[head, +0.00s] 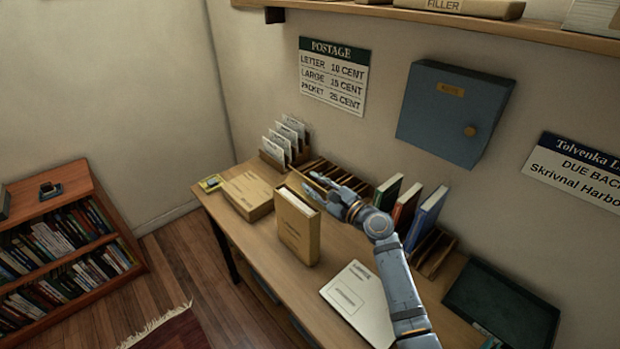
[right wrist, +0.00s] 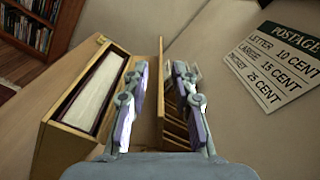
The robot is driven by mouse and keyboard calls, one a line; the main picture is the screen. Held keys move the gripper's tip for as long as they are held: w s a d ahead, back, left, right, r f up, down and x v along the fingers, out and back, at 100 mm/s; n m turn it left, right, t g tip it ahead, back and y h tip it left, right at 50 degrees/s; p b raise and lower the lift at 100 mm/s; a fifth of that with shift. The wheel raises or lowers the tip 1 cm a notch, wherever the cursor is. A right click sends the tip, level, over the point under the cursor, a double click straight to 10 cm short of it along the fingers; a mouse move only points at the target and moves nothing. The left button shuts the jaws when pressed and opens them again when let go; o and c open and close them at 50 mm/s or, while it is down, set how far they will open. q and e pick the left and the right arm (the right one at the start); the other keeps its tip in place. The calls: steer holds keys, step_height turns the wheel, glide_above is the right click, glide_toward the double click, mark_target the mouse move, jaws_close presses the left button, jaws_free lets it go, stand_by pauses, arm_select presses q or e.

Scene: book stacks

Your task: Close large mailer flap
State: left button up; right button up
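The large mailer (head: 298,232) is a tan cardboard box standing upright on the desk, its top open. In the right wrist view the mailer (right wrist: 52,150) shows a book with white pages (right wrist: 97,92) inside. A thin tan panel, seemingly its flap (right wrist: 160,92), stands up along the box's right side in that view. My right gripper (head: 317,186) is over the mailer's back edge. In the right wrist view the right gripper (right wrist: 162,100) is open, with the flap between its fingers and gaps on both sides. My left gripper is not in view.
A flat tan parcel (head: 248,194) lies left of the mailer, and a white mailer (head: 358,304) lies to its right. A wooden slotted rack (head: 330,172) and upright books (head: 427,217) stand behind. A dark green tray (head: 500,306) is at the right.

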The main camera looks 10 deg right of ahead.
steer(key=shift+x, duration=0.75)
steer(key=shift+a+r, duration=0.1)
jaws_close()
steer(key=shift+a+n, duration=0.1)
steer(key=shift+n, duration=0.2)
steer(key=shift+s+a+r+n+b, duration=0.1)
steer(key=shift+s+a+n+b, duration=0.35)
steer(key=shift+n, duration=0.6)
steer(key=shift+s+a+r+n+b, duration=0.1)
steer(key=shift+a+n+b, duration=0.2)
steer(key=shift+n+b, duration=0.6)
steer(key=shift+s+a+r+n+b, duration=0.1)
steer(key=shift+s+a+n+b, duration=0.25)
steer(key=shift+n, duration=0.9)
steer(key=shift+a, duration=0.1)
